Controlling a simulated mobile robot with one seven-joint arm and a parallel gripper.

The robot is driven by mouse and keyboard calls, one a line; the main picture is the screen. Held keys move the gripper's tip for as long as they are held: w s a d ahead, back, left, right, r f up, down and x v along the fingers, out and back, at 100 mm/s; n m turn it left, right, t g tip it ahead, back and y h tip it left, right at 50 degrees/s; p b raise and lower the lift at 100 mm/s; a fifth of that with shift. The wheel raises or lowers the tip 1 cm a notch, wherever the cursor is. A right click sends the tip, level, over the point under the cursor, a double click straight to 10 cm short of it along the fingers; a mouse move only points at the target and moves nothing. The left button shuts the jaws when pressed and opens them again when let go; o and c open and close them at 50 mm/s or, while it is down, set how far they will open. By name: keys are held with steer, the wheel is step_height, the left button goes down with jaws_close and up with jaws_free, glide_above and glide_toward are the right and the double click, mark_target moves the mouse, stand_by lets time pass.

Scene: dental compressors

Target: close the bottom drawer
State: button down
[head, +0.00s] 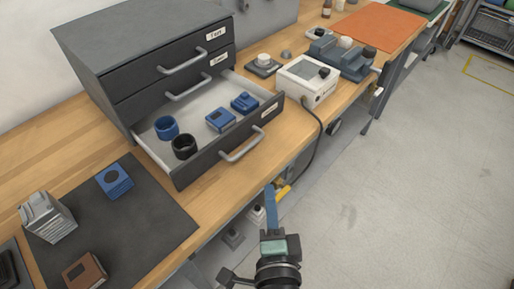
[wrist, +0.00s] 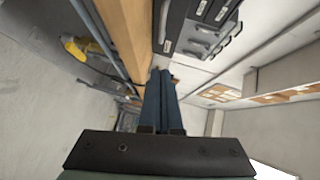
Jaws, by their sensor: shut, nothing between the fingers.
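The dark grey drawer cabinet (head: 120,45) stands on the wooden bench against the wall. Its bottom drawer (head: 208,163) is pulled out, with a bar handle (head: 243,150) on the front. The two drawers above are shut. In the open drawer lie a blue ring (head: 166,127), a black ring (head: 184,146) and two blue block-like parts (head: 221,119). My gripper (head: 270,190) is shut and empty, in front of the bench edge and apart from the drawer handle. In the wrist view its blue fingers (wrist: 162,75) lie together, with the cabinet (wrist: 205,25) beyond, turned sideways.
A white box device (head: 306,82) with a hanging cable stands just right of the drawer. A dark mat (head: 150,225) with a blue part, a grey block and a brown block lies at left. An orange mat (head: 380,25) lies farther along the bench. The floor at right is clear.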

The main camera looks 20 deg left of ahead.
steer(key=p, duration=0.1)
glide_toward(252, 145)
steer(key=w+d, duration=0.1)
steer(key=w, duration=0.4)
steer(key=shift+a+f+p, duration=0.2)
steer(key=shift+a+p, duration=0.1)
steer(key=shift+a, duration=0.2)
steer(key=shift+a+f+p, duration=0.15)
steer(key=shift+a+p, duration=0.15)
steer(key=shift+a, duration=0.2)
steer(key=shift+w+a+f, duration=0.25)
steer(key=shift+a, duration=0.4)
steer(key=shift+a, duration=0.1)
